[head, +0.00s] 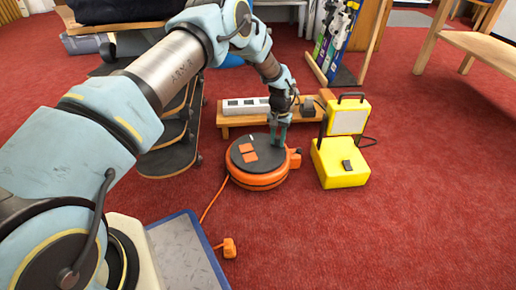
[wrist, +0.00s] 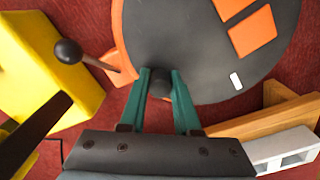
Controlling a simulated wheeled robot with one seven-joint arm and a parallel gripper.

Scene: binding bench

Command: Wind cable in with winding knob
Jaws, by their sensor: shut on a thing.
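The orange cable reel (head: 262,184) with a dark grey round top sits on the red carpet. Its orange cable (head: 213,200) runs toward the front to an orange plug (head: 230,247) lying on the floor. My gripper (head: 277,143) reaches down to the far right part of the reel's top. In the wrist view, my green fingers (wrist: 160,88) are shut on the dark winding knob (wrist: 160,82), near the edge of the grey disc (wrist: 200,50). The knob is mostly hidden between the fingers.
A yellow work lamp (head: 341,163) stands close on the right. A low wooden bench (head: 237,119) with a white power strip (head: 245,106) is just behind the reel. A ball-ended lever (wrist: 68,52) sticks out beside the reel.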

